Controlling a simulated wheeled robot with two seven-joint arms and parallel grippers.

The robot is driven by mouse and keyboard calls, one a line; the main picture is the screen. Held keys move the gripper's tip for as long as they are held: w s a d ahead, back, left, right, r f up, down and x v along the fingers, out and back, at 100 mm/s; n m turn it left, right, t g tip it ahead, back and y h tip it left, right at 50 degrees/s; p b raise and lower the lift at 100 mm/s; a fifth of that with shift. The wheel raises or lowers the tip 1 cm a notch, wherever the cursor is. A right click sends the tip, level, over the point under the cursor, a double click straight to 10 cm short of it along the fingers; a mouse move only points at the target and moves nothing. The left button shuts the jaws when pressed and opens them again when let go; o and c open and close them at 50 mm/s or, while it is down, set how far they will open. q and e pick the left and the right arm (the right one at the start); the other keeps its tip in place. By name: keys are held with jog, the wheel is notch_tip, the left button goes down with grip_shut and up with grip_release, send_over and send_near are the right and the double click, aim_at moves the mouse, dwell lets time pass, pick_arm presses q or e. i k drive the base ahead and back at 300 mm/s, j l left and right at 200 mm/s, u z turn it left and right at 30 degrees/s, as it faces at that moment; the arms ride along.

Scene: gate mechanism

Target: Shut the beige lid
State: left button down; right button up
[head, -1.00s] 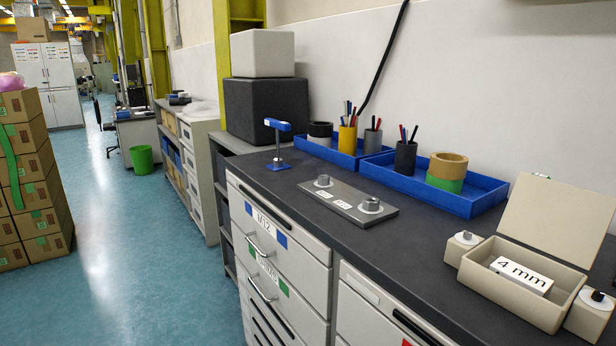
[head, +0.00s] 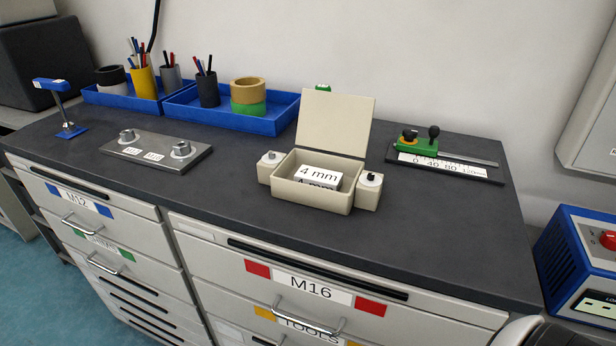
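The beige lid (head: 335,122) stands open and upright at the back edge of a beige box (head: 322,199) on the dark countertop. Inside the box is a white block (head: 319,176) labelled "4 mm". A beige side block with a white and black knob stands at each side of the box, one at left (head: 270,166) and one at right (head: 369,190). Neither gripper shows in the head view; a dark and pale rounded shape at the bottom right edge is too cut off to identify.
Behind the box are blue trays (head: 276,124) with cups and tape rolls. A metal plate with two nuts (head: 157,151) lies to the left, a green-ended ruler gauge (head: 443,166) to the right. The countertop (head: 270,222) in front of the box is clear.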

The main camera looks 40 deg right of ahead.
aim_at(329, 121)
jog(key=l+z, duration=0.2)
jog(key=z, duration=1.25)
jog(key=k+l, duration=0.05)
